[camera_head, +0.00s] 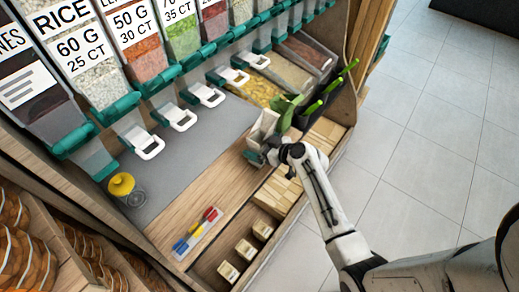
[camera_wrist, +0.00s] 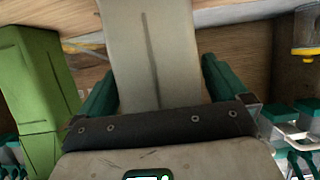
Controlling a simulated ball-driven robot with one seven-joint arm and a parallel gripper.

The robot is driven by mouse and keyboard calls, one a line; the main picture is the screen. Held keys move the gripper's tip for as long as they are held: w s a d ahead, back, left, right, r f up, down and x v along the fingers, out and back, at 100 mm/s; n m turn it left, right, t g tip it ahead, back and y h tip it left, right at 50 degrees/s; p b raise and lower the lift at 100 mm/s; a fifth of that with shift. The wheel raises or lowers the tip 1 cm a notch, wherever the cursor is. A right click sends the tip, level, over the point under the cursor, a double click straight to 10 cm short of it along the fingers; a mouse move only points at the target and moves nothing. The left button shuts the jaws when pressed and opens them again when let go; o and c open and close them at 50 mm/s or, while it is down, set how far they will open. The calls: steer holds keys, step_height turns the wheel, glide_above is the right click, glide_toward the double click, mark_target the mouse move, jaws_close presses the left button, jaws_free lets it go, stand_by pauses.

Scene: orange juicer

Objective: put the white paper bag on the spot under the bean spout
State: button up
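The white paper bag (camera_head: 263,126) is upright at the right part of the counter, beside a green bag. My gripper (camera_head: 268,150) is at its near side. In the wrist view the pale bag (camera_wrist: 157,55) stands between the two green fingers (camera_wrist: 160,88), which appear to press on its sides. I cannot tell whether its base touches the counter. Dispensers with white spout levers (camera_head: 178,118) line the back. A rice label is readable; no bean label is readable, so I cannot tell which spout is the bean one. A dark red filling (camera_head: 213,18) shows in one dispenser.
A green bag (camera_head: 286,112) and green-handled scoops (camera_head: 322,98) stand close right of the bag, by open bins (camera_head: 290,75). A grey mat (camera_head: 175,150) lies clear below the spouts.

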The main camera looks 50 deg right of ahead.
steer(key=c, duration=0.9)
steer(key=shift+r, duration=0.1)
